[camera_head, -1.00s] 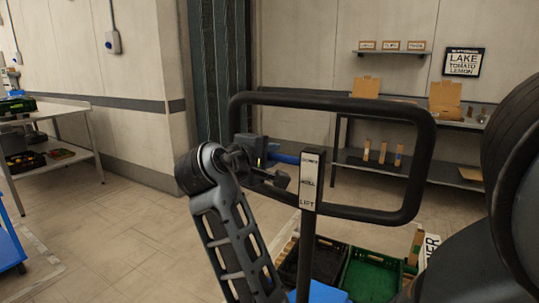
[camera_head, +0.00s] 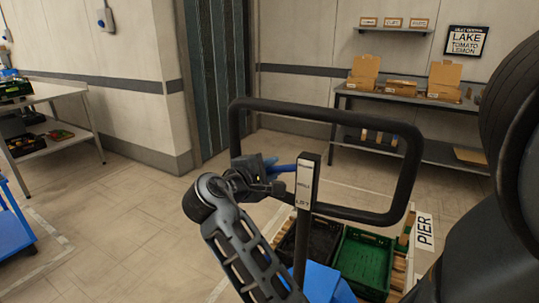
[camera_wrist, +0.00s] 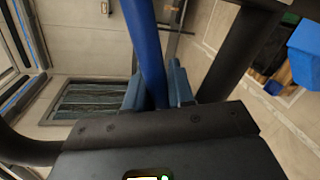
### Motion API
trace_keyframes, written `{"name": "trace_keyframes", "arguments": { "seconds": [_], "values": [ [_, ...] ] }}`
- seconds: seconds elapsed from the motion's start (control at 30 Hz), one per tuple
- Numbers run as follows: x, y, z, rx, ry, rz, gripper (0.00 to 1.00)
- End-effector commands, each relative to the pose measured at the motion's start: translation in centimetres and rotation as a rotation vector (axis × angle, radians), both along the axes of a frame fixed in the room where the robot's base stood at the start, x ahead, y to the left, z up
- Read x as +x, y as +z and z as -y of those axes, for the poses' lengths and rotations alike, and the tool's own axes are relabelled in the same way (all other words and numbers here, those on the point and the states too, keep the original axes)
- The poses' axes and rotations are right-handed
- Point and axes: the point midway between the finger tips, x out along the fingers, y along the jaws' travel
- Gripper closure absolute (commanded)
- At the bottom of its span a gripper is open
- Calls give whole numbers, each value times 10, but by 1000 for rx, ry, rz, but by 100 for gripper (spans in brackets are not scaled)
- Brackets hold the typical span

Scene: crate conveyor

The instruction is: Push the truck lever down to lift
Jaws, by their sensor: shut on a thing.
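The truck lever (camera_head: 285,168) is a blue bar beside the upright post, inside the black loop handle (camera_head: 335,119). A label plate (camera_head: 304,184) on the post carries words, the lowest reading like LIFT. My gripper (camera_head: 270,174) is at the lever's left part, inside the loop. In the wrist view the blue lever (camera_wrist: 146,45) runs down between the two fingers of my gripper (camera_wrist: 157,88), which are shut on it. The lever's end is hidden between the fingers. Part of the lever is hidden by my gripper in the head view.
Below the handle are a black crate (camera_head: 322,240), a green crate (camera_head: 365,262) and a blue truck part (camera_head: 325,285). A shelf table (camera_head: 410,98) with cardboard boxes stands at the back wall. Another table (camera_head: 50,92) is at left. The floor at left centre is open.

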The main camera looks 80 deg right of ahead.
Motion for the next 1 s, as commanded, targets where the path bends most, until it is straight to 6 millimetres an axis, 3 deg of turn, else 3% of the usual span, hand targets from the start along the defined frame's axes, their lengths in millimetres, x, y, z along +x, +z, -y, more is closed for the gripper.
{"name": "trace_keyframes", "arguments": {
  "seconds": [0.33, 0.37, 0.57, 1.0],
  "values": [
    [-1, -2, 0, 3, 0, -10, 100],
    [-1, -2, 0, 4, -1, -9, 74],
    [-1, -2, 0, 4, -1, -9, 56],
    [-1, -3, 0, 4, -2, -6, 56]
  ]
}}
